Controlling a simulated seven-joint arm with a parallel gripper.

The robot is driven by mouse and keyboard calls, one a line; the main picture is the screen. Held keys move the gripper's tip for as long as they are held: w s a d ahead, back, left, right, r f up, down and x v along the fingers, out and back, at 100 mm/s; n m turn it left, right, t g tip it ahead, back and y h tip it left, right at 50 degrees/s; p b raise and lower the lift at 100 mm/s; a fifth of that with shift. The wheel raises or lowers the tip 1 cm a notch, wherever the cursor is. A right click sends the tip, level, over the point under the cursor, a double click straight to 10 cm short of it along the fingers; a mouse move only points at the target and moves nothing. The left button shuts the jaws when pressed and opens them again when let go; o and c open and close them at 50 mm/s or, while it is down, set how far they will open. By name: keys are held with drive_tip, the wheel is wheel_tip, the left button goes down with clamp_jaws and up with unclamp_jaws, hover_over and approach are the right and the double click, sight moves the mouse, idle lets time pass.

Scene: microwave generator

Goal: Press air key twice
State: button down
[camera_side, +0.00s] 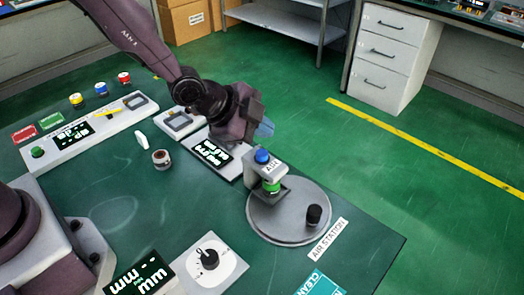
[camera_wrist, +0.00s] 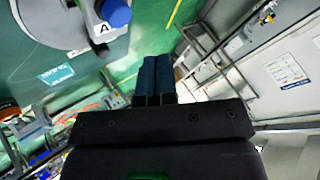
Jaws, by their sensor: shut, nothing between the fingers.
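The air key is a blue round button (camera_side: 262,156) on top of a small grey post labelled "AIR" (camera_side: 272,167). The post stands at the edge of the round grey air station plate (camera_side: 262,222). A green part shows under the post's head. In the wrist view the blue button (camera_wrist: 116,13) is at the top, left of my fingers. My gripper (camera_side: 266,128) is shut and empty, above and slightly behind the button in the side view, apart from it. In the wrist view my gripper's blue fingers (camera_wrist: 155,75) are together and touch nothing.
A black knob (camera_side: 314,214) stands on the plate. A panel with a lit display (camera_side: 212,152) is left of the post. A white dial box (camera_side: 208,258) is at the front. A small jar (camera_side: 161,158) and a white piece (camera_side: 141,140) lie on the green table (camera_side: 110,195).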

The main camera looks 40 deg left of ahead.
sight(262, 154)
drive_tip(key=shift+f, duration=1.4)
idle(1.0)
drive_tip(key=shift+f, duration=0.4)
drive_tip(key=shift+f, duration=0.55)
idle(0.6)
drive_tip(key=shift+r, duration=0.95)
drive_tip(key=shift+r, duration=2.55)
